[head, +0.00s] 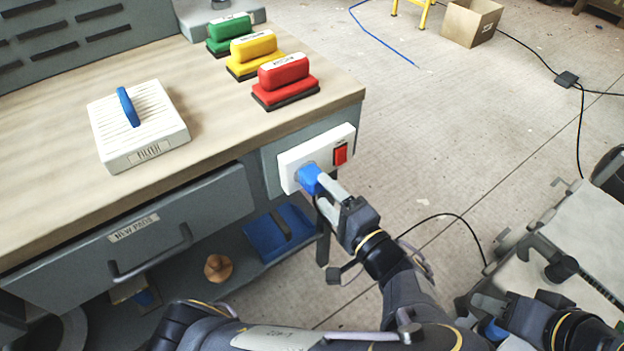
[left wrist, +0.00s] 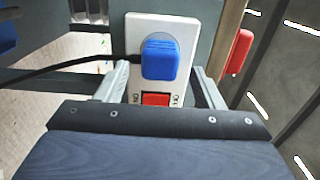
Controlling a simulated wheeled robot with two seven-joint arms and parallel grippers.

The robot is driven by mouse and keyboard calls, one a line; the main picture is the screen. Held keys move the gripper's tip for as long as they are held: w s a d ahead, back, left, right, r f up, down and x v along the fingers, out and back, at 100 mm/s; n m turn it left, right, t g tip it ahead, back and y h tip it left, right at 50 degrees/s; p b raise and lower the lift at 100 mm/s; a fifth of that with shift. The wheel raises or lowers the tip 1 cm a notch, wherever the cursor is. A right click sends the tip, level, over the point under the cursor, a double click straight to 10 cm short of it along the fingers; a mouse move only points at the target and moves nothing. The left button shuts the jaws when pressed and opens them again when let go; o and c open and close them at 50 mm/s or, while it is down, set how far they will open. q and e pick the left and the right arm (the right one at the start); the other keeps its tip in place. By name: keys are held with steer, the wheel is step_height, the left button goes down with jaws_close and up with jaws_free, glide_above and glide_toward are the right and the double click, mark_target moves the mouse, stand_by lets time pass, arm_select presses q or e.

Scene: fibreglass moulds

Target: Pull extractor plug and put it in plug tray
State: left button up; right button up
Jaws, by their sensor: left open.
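The blue extractor plug (head: 310,178) sits in the white socket panel (head: 293,160) on the bench's end, and also shows in the left wrist view (left wrist: 160,60). Its black cable (left wrist: 90,63) runs left from it. My left gripper (head: 324,193) is open at the plug; in the left wrist view its fingers (left wrist: 162,82) stand on either side, with gaps visible. A blue tray (head: 262,236) with a dark strip lies on the lower shelf; I cannot tell whether it is the plug tray. My right gripper (head: 484,308) is at lower right; its jaws are unclear.
A red switch (head: 340,154) is beside the socket. Green (head: 229,32), yellow (head: 254,53) and red (head: 284,78) handled blocks and a white slatted box (head: 140,130) stand on the bench. A drawer (head: 130,235) is below. A grey-topped unit (head: 580,240) is at right.

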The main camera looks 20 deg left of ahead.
mark_target(320, 188)
arm_select(q)
steer(key=shift+x, duration=2.35)
steer(key=c, duration=1.3)
steer(key=shift+p+v, duration=0.3)
steer(key=shift+v, duration=2.75)
